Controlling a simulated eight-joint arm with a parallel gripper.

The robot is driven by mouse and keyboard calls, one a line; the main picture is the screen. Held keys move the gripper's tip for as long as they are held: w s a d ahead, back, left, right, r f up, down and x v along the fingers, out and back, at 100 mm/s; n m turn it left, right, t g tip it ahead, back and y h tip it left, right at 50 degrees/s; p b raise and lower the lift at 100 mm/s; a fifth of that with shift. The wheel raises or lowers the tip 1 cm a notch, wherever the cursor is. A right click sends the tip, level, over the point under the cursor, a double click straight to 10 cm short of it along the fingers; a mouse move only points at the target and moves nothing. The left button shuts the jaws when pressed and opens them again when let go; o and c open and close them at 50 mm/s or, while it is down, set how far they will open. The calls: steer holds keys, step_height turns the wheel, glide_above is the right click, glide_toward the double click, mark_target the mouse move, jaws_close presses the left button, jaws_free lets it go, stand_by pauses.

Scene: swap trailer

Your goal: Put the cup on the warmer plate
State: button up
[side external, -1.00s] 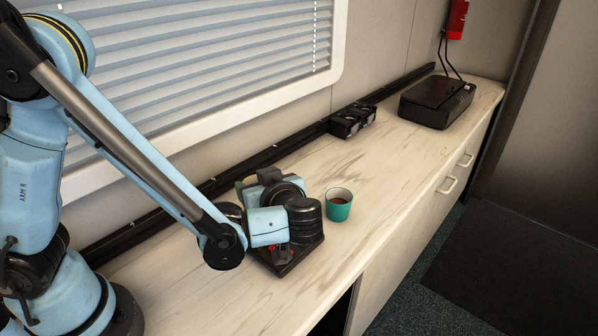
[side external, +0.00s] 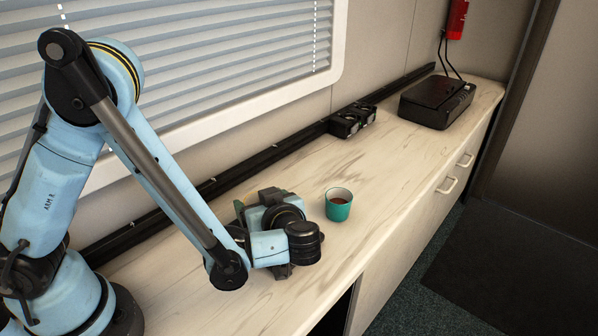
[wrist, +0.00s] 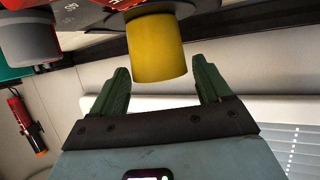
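The cup (side external: 339,206) is teal with dark brown contents. It stands upright on the counter, right of my wrist and apart from it. In the wrist view my gripper (wrist: 160,68) has its two green fingers spread. A yellow cylinder (wrist: 157,50) shows between them with a gap on each side; I see no contact. It joins a red and black thing (wrist: 100,12) that has a grey cylinder at its left. In the side view my wrist hides most of the gripper and the counter behind it. I cannot make out the warmer plate for certain.
A black box (side external: 437,102) with cables sits at the counter's far end. A small dark double unit (side external: 352,119) stands by the black wall rail (side external: 262,161). The counter (side external: 385,165) beyond the cup is clear. A fire extinguisher (side external: 457,18) hangs on the wall.

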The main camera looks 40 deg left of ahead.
steer(key=shift+o, duration=0.6)
